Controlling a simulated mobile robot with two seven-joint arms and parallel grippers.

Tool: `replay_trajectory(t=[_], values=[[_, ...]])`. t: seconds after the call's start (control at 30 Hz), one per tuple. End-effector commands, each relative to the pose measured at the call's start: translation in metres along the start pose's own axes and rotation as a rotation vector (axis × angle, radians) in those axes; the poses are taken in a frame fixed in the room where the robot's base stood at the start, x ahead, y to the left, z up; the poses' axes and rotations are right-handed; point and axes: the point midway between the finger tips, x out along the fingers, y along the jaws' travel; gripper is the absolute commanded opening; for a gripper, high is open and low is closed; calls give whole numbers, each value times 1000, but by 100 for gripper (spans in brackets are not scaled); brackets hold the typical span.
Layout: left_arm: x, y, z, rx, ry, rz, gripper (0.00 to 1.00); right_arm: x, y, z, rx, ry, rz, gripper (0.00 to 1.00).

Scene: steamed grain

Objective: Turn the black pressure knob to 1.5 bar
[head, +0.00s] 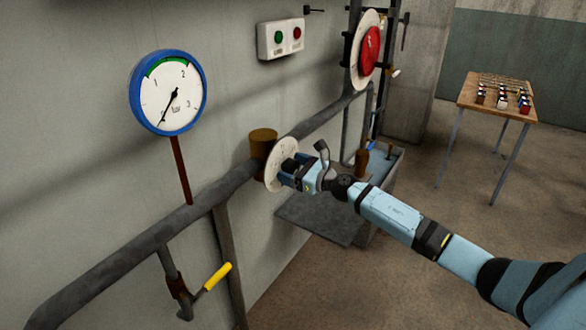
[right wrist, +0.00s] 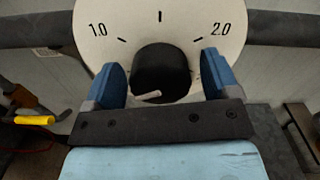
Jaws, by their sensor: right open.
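The black pressure knob (right wrist: 160,72) sits at the centre of a white dial (right wrist: 232,22) marked 1.0 on the left and 2.0 on the right, with an unlabelled tick at the top between them. A pale pointer on the knob shows low down, toward the lower left. My right gripper (right wrist: 166,62) is open, its blue fingers on either side of the knob. I cannot tell whether they touch it. In the head view my right gripper (head: 288,168) is at the dial (head: 281,152) and largely hides the knob. My left gripper is out of view.
A blue-rimmed bar gauge (head: 168,92) on the wall has its needle pointing lower left, below 1. A pipe (head: 110,245) runs along the wall, with a yellow-handled valve (head: 217,277) below it. A red wheel (head: 370,50) and a wooden table (head: 490,92) stand farther back.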

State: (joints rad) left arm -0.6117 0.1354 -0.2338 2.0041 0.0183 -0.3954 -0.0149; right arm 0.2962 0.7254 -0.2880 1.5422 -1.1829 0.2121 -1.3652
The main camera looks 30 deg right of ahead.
Motion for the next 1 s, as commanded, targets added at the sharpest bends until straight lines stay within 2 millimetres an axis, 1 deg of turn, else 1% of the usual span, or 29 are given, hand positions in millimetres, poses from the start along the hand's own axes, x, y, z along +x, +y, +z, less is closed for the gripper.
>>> replay_trajectory(t=[0.03, 0.07, 0.1, 0.17, 0.2, 0.23, 0.47, 0.63, 0.77, 1.0], values=[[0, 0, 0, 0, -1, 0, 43, 0, 0, 0, 0, 0, 0, 75], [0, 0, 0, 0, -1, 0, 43, 0, 0, 0, 0, 0, 0, 68], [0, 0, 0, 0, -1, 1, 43, 0, 0, 0, 0, 0, 0, 58], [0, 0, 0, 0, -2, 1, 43, 0, 0, 0, 0, 0, 0, 45], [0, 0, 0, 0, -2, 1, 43, 0, 0, 0, 0, 0, 0, 36], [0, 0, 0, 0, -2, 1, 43, 0, 0, 0, 0, 0, 0, 32], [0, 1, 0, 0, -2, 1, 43, 0, 0, 0, 13, 0, 0, 32], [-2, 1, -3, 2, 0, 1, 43, 0, 0, 1, 68, 0, 0, 32], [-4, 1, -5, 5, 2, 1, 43, 0, 0, 2, 147, 0, 1, 32], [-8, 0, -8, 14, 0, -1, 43, 0, -1, 2, 357, 0, 0, 32]])
